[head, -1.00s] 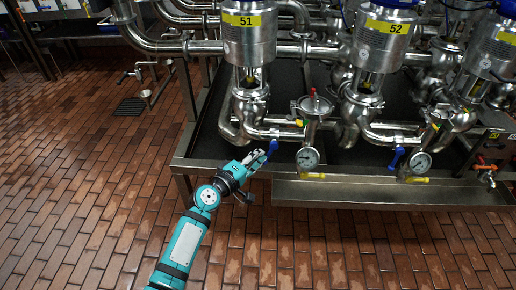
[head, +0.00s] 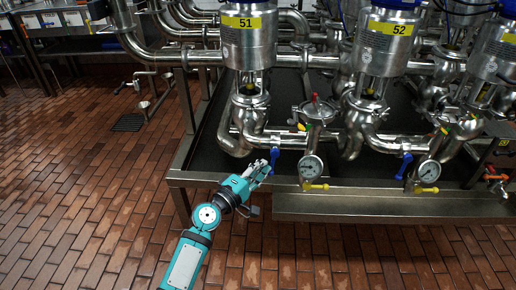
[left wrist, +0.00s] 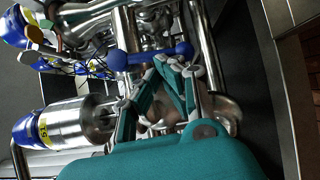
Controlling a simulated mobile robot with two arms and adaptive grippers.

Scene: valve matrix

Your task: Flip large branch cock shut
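A blue lever handle (head: 274,158) hangs down from the steel branch pipe under tank 51, left of a pressure gauge; I take it for the cock's handle. In the left wrist view a blue handle (left wrist: 150,57) lies across the picture just beyond my fingertips. My left gripper (head: 264,170) is just left of and below the handle in the head view, pointing up and right. In the left wrist view its teal fingers (left wrist: 166,78) with grey tips look open, with a gap between them and nothing held. I cannot tell whether they touch the handle. My right gripper is not in view.
A pressure gauge (head: 312,167) and a yellow handle (head: 316,187) sit right of the blue handle. A second blue handle (head: 403,166) hangs under tank 52 (head: 389,40). The metal frame edge (head: 205,179) runs beside my gripper. The tiled floor at left is open.

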